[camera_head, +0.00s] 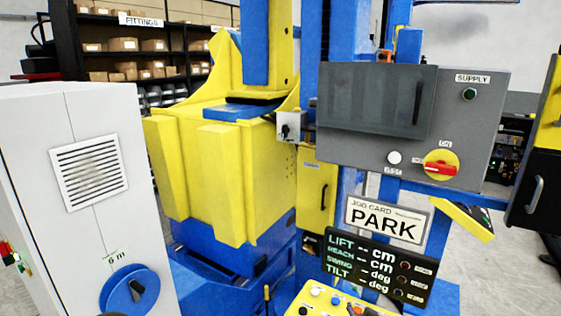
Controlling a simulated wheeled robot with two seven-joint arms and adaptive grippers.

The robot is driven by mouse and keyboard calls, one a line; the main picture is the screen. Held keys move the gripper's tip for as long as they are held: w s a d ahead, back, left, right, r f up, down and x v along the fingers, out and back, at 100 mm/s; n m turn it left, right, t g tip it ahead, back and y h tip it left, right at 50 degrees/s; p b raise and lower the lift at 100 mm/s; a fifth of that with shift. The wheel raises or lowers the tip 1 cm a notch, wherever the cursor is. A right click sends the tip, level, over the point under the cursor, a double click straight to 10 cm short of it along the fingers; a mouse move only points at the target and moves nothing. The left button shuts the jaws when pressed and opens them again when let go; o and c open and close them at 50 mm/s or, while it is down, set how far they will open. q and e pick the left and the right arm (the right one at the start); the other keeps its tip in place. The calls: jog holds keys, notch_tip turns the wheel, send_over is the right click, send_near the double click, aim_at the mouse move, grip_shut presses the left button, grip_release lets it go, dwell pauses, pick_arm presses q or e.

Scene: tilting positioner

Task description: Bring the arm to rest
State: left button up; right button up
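The positioner's large yellow body (225,165) stands in the middle, with a blue and yellow column above it and a blue base below. A job card (386,221) reads PARK. Below it, a black display (367,265) lists LIFT, REACH, SWING and TILT with dashes instead of numbers. A control panel (325,300) with several coloured buttons is cut off by the bottom edge. A grey supply cabinet (487,110) carries a red rotary switch (441,165) on a yellow disc; its handle lies roughly horizontal. The SUPPLY lamp (469,94) looks dark green. Neither gripper is in view.
A white cabinet (72,190) with a blue dial (130,290) stands at the near left. A small grey box with a black switch (290,126) sits beside the column. Shelves with cardboard boxes (123,44) stand behind. Bare floor shows at right.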

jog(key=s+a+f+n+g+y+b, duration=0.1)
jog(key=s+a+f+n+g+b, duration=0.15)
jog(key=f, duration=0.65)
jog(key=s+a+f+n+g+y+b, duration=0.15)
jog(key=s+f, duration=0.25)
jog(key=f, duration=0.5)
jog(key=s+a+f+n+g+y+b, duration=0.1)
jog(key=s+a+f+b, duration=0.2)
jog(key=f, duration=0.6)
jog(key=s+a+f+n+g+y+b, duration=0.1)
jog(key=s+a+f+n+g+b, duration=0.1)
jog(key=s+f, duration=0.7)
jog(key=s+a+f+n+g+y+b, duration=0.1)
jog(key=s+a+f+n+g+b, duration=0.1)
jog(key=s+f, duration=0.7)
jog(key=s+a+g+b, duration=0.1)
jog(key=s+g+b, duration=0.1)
jog(key=b, duration=0.1)
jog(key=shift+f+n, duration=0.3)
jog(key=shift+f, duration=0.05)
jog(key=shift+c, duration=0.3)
